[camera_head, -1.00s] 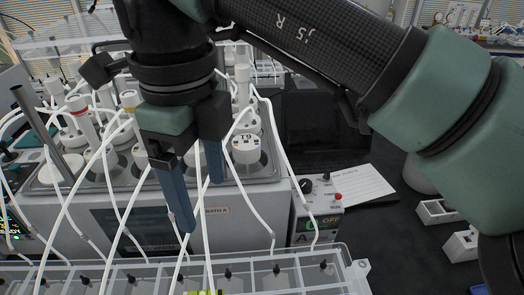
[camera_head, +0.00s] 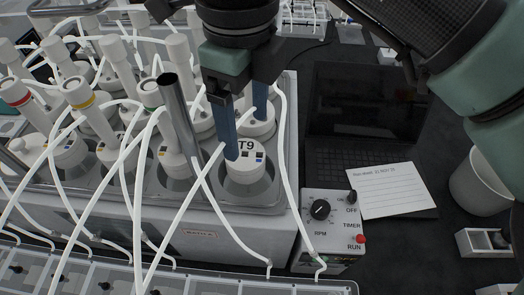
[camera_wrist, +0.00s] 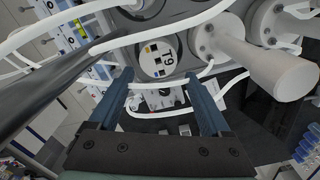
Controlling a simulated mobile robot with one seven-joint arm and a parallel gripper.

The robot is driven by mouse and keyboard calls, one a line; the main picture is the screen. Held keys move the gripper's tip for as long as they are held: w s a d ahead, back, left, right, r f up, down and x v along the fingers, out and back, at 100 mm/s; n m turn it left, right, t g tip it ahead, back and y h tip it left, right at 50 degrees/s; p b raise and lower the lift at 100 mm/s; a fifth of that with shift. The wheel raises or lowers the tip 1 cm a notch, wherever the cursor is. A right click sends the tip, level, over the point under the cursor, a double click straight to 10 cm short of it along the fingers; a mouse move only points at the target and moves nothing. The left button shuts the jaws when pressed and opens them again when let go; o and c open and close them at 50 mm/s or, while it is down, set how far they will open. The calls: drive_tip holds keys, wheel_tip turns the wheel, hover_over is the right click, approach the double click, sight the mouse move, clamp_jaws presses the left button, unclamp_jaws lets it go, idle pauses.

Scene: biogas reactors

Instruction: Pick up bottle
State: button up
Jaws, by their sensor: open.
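The bottle labelled T9 (camera_head: 246,165) stands upright in the front right place of the water bath; its white cap shows, and its lower part is hidden in the bath. In the wrist view its round cap (camera_wrist: 158,58) lies just beyond the fingertips, with the T9 label and small coloured squares on top. My gripper (camera_head: 246,130) is open and empty, its two blue fingers pointing down above and partly in front of the cap. In the wrist view the fingers of my gripper (camera_wrist: 165,80) stand apart, below the cap in the picture. I cannot tell whether they touch it.
The bath (camera_head: 190,215) holds several other bottles with tall white tops, crossed by loose white tubes. A metal rod (camera_head: 183,115) stands left of T9. A control box (camera_head: 333,222) is at right, beside a laptop (camera_head: 345,150) with paper. A clear rack lies in front.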

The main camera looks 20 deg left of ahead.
sight(246, 162)
drive_tip(key=f, duration=0.2)
drive_tip(key=shift+s+f, duration=0.2)
drive_tip(key=shift+f, duration=0.2)
drive_tip(key=shift+a+f+p, duration=0.15)
drive_tip(key=shift+f+p, duration=0.95)
drive_tip(key=shift+f, duration=2.1)
drive_tip(key=shift+r, duration=0.15)
clamp_jaws()
